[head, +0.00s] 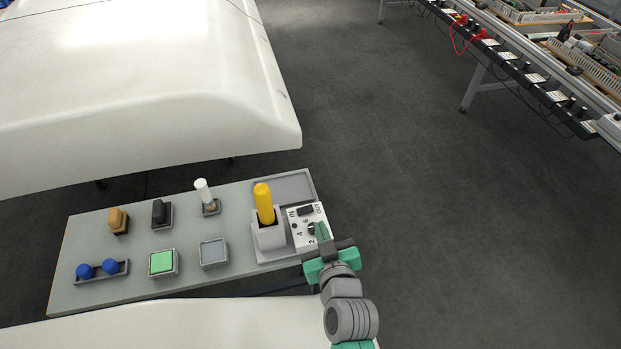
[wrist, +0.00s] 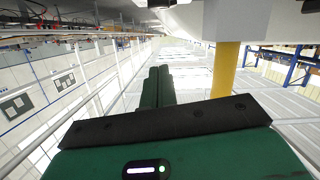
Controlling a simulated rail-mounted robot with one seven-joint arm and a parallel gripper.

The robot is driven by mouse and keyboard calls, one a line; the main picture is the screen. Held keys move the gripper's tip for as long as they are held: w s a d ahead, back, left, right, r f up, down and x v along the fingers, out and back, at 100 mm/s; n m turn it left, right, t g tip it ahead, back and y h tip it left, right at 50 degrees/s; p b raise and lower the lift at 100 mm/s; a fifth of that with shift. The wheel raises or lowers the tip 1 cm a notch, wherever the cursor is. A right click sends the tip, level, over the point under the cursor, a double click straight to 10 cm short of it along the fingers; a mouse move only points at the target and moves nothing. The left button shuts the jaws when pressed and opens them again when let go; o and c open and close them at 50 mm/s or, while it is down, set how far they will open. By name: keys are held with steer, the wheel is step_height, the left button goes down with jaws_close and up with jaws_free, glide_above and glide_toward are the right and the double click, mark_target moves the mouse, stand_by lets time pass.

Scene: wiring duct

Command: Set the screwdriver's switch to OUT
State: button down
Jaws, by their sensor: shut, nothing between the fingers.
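The screwdriver (head: 264,203) has a yellow handle and stands upright in a grey holder (head: 269,238) at the right part of the panel. The yellow handle also shows in the wrist view (wrist: 224,70). Right of the holder is a white plate (head: 301,239) with a dark switch (head: 305,211) between the marks IN and OUT. I cannot tell which side the switch is set to. My gripper (head: 319,228) is shut and empty, its green fingertips over the plate's lower right, by the numbered dial (head: 311,229). They hide part of the dial. The shut fingers (wrist: 158,85) show in the wrist view.
The grey panel (head: 130,240) also carries an orange-brown knob (head: 118,220), a black knob (head: 160,212), a white-topped lever (head: 204,192), a green button (head: 162,262), a grey button (head: 213,252) and two blue knobs (head: 97,269). A shallow grey tray (head: 292,187) lies behind the plate.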

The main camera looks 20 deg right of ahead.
steer(key=b, duration=0.3)
glide_above(315, 214)
steer(key=s+a, duration=0.2)
steer(key=s, duration=0.1)
step_height(315, 214, down, 3)
steer(key=shift+w+d+r, duration=0.1)
steer(key=shift+w+d, duration=0.05)
steer(key=f, duration=0.1)
steer(key=f+b, duration=0.1)
steer(key=f, duration=0.1)
steer(key=shift+w+d+f, duration=0.2)
steer(key=shift+w+d, duration=0.15)
steer(key=shift+f, duration=0.3)
steer(key=shift+d+f+b, duration=0.1)
steer(key=shift+b, duration=0.3)
